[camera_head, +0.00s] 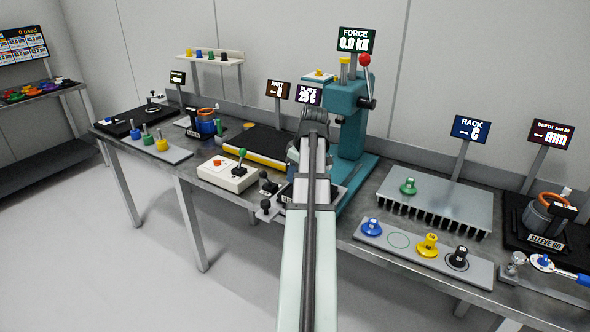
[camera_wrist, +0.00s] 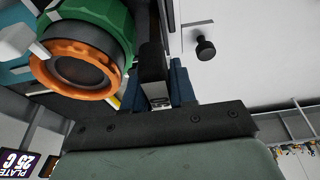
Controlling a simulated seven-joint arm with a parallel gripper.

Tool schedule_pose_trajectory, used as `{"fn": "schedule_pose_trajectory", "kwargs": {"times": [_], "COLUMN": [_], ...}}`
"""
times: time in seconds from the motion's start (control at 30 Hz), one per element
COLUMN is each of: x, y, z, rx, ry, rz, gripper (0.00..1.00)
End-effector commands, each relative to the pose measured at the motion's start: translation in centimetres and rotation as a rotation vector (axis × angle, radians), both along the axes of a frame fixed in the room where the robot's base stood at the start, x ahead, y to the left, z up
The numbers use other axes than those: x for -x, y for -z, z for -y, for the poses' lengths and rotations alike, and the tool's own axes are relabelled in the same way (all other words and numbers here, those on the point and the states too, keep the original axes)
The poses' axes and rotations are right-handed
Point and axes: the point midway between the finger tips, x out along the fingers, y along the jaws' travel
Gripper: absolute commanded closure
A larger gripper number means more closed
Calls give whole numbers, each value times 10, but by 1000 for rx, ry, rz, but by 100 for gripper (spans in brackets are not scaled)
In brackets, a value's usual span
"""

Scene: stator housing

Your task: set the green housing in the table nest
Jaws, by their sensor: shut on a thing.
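The green housing (camera_wrist: 104,22) fills the upper left of the wrist view. An orange ring (camera_wrist: 72,68) surrounds its dark round opening. My gripper (camera_wrist: 158,62) shows dark fingers at the housing's right side and is shut on it; the exact contact is partly hidden. In the head view my arm hides the gripper's fingertips and the housing. The arm ends in front of the teal press (camera_head: 349,135). I cannot tell which spot is the table nest; the bench area behind my arm is hidden.
A white control box (camera_head: 228,174) with a green-knobbed lever stands left of my arm. A finned rack (camera_head: 440,199) and a tray of colored knobs (camera_head: 398,240) lie to the right. A grey cylinder with an orange ring (camera_head: 547,212) stands at the far right.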

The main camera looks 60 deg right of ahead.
Motion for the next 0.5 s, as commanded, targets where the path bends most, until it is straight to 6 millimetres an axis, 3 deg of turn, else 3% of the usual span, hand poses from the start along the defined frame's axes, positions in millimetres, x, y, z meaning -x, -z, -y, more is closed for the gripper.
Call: {"fn": "schedule_pose_trajectory", "kwargs": {"times": [0.23,0.27,0.5], "x": [0,0,0], "y": [2,3,2], "z": [1,0,0], "rx": [2,0,0], "ry": [0,0,0], "rz": [1,0,0], "gripper": [100,73,50]}}
